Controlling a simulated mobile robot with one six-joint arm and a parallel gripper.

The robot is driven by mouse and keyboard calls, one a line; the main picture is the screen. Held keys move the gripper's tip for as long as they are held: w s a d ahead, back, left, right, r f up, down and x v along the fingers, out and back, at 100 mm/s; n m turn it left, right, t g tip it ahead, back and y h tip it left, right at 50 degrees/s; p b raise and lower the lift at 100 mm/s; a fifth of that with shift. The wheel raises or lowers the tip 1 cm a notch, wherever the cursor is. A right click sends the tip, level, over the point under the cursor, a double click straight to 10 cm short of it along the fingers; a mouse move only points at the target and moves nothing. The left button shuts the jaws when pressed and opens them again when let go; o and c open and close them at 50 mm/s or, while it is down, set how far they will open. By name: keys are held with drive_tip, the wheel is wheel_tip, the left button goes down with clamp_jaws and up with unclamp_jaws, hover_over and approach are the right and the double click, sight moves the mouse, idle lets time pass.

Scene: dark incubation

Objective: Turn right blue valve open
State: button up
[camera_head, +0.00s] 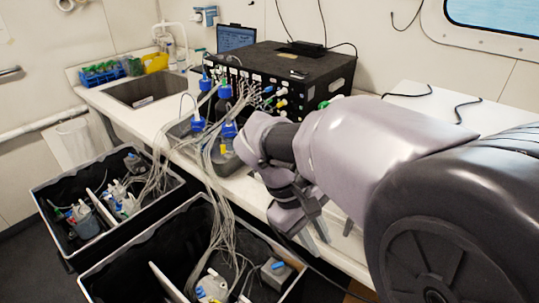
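Several blue caps or valves sit among clear tubing on the bench. Two are at the back, one on the left (205,82) and one on the right (225,91). Two are nearer, one on the left (198,123) and one on the right (229,130), close to my arm. Their handle positions are too small to read. My gripper (315,238) points down in front of the bench edge, right of and below these blue parts. Its two fingers look apart with nothing between them. It touches no blue part that I can see.
A black equipment case (300,68) with tubes stands behind on the white bench (150,108). Two black crates, left (50,187) and front (110,262), hold bottles on the floor. Tubing bundles hang from bench to crates. A sink (145,92) is at left.

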drive_tip(key=w+a+f+n+t+h+b, duration=0.1)
drive_tip(key=w+a+f+n+h, duration=0.25)
drive_tip(key=f, duration=0.25)
drive_tip(key=w+a+f+n+h+b, duration=0.1)
drive_tip(key=w+a+f+n+h, duration=0.3)
drive_tip(key=f, duration=0.3)
drive_tip(key=n+t+h+b, duration=0.2)
drive_tip(key=n+t+h, duration=0.2)
drive_tip(key=n+t, duration=0.35)
approach(272, 268)
drive_tip(key=x, duration=1)
drive_tip(key=shift+w+d+f+b, duration=0.1)
drive_tip(key=shift+w+d+b, duration=0.1)
drive_tip(key=shift+b, duration=0.15)
clamp_jaws()
